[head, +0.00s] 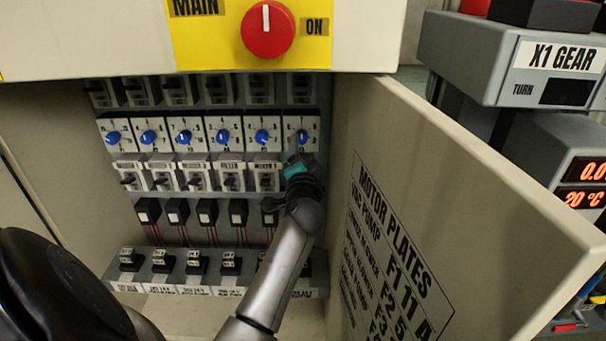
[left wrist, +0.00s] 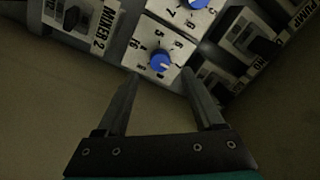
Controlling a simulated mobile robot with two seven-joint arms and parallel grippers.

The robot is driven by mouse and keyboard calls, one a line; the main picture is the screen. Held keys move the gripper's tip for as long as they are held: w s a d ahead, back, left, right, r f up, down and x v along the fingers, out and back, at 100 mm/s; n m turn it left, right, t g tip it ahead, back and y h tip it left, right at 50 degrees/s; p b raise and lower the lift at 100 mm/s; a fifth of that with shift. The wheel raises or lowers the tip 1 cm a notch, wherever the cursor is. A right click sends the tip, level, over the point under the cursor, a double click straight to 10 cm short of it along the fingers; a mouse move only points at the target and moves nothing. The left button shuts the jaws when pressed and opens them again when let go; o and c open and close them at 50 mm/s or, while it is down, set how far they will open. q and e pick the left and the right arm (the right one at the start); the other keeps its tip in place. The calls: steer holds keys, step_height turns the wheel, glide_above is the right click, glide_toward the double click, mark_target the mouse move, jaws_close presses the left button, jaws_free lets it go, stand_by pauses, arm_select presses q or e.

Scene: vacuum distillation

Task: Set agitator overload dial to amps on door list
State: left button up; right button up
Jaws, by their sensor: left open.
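In the open cabinet, a row of white dials with blue knobs runs along the panel. The rightmost dial (head: 302,122) is just beyond my left gripper (head: 297,152). The left wrist view shows a blue knob (left wrist: 161,62) on a numbered white dial, with the fingers of my left gripper (left wrist: 162,76) open on either side and nothing held. Whether they touch the knob I cannot tell. The door list (head: 385,235), headed "MOTOR PLATES", is on the inside of the open door (head: 480,190); its lower lines are cut off or too small to read. My right gripper is out of view.
Small switches (head: 230,175) labelled by name sit below the dials; one label in the wrist view reads "MIXER 2" (left wrist: 102,28). A red main switch (head: 267,30) is above the opening. The open door bounds the right side. Instrument boxes (head: 548,62) stand beyond it.

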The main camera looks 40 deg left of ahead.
arm_select(q)
steer(key=p+v, duration=0.1)
steer(key=v, duration=0.9)
steer(key=shift+s+p, duration=0.2)
steer(key=shift+p, duration=0.2)
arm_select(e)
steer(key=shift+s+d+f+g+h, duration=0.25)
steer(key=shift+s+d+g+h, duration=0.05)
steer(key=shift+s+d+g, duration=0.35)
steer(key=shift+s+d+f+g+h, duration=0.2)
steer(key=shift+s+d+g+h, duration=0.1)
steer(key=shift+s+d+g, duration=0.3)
arm_select(q)
steer(key=shift+d, duration=0.1)
